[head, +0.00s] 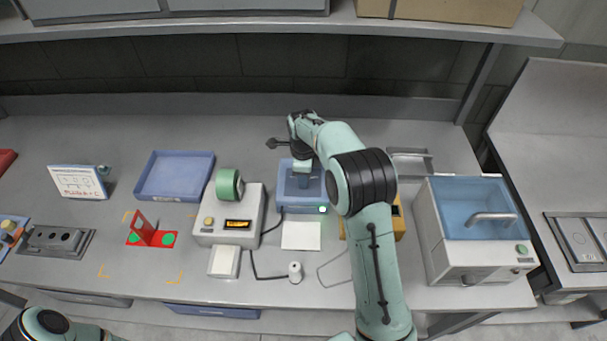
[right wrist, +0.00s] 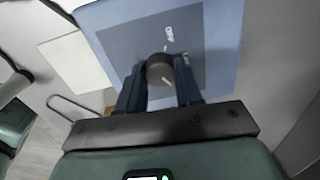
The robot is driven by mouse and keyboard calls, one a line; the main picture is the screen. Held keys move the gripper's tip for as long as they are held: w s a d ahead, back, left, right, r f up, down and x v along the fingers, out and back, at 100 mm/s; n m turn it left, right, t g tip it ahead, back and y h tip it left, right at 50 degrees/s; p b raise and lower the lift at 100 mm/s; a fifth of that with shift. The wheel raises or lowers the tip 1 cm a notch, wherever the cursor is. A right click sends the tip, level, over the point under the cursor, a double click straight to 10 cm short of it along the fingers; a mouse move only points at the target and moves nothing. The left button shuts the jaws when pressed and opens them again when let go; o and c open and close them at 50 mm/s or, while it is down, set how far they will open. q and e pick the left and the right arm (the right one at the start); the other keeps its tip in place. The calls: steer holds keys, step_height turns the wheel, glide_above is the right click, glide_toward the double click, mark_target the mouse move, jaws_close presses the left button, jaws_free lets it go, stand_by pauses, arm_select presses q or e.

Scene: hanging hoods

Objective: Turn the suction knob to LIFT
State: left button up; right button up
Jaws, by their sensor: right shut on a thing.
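The suction knob (right wrist: 158,70) is a dark round knob with a light mark, on a blue-grey panel (right wrist: 213,48) in the right wrist view. In the head view the blue suction unit (head: 289,207) stands at the middle of the bench with a green light. My right gripper (head: 302,181) comes down over it and hides the knob there. My left arm shows only at the bottom left; its gripper is out of view.
A white device with a green roll (head: 229,185) stands left of the unit. A white sheet (head: 301,236) lies in front, a yellow box (head: 399,222) is to its right. A blue-lidded bath (head: 473,208) stands further right. A blue tray (head: 175,176) lies at the left.

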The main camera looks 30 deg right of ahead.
steer(key=shift+w, duration=0.1)
stand_by(0.4)
steer(key=o, duration=1)
steer(key=r, duration=1.3)
steer(key=shift+s+a+r, duration=0.2)
steer(key=shift+s+a, duration=0.05)
steer(key=shift+s, duration=0.05)
